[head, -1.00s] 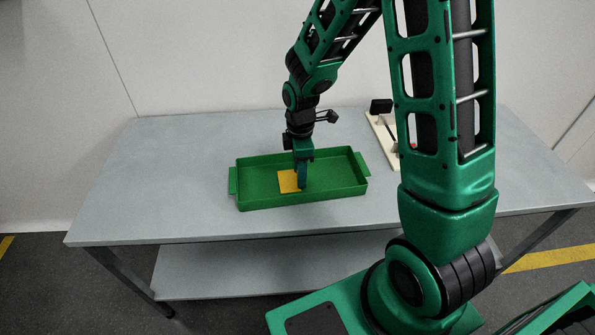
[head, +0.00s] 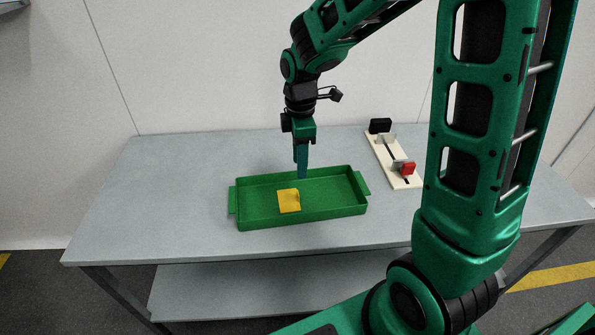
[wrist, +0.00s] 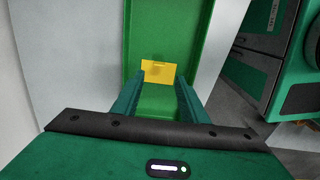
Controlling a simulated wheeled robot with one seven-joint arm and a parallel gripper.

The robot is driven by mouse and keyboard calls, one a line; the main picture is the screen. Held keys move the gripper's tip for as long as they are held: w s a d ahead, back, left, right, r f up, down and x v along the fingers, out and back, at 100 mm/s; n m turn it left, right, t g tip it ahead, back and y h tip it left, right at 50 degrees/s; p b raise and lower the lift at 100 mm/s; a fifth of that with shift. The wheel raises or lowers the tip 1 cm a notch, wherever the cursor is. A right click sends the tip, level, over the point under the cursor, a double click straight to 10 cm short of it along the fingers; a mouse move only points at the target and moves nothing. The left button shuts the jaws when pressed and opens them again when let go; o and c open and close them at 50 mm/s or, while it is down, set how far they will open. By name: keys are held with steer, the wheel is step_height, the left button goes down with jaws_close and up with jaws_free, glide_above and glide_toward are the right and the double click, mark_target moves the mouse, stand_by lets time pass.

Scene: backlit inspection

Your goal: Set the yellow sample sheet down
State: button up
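The yellow sample sheet (head: 287,202) lies on the floor of the green tray (head: 342,205), near its middle, with a small raised tab at its right side. It also shows in the wrist view (wrist: 158,70), just beyond my fingertips. My gripper (head: 302,176) points down above the tray, higher than the sheet and apart from it. In the wrist view its two fingers (wrist: 160,88) stand apart with nothing between them but the tray floor behind.
The tray stands on a grey table (head: 160,190). A cream board (head: 394,165) with a black block (head: 380,125) and a red piece (head: 408,168) lies at the right. The table left of the tray is clear.

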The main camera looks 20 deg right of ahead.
steer(key=shift+r, duration=0.35)
steer(key=s+d+r+m, duration=0.5)
steer(key=s+d+m, duration=0.4)
steer(key=s+d, duration=0.15)
steer(key=s+d+r+m, duration=0.1)
steer(key=s+d+m, duration=0.1)
steer(key=s+m, duration=0.4)
steer(key=s+d+r+m, duration=0.1)
steer(key=s+d+m, duration=0.2)
steer(key=s+m, duration=0.3)
steer(key=s, duration=0.3)
steer(key=shift+s+d+m, duration=0.15)
steer(key=shift+s+m, duration=0.1)
steer(key=shift+m, duration=0.15)
steer(key=shift+w, duration=0.15)
steer(key=shift+w+f, duration=0.25)
steer(key=shift+w, duration=0.25)
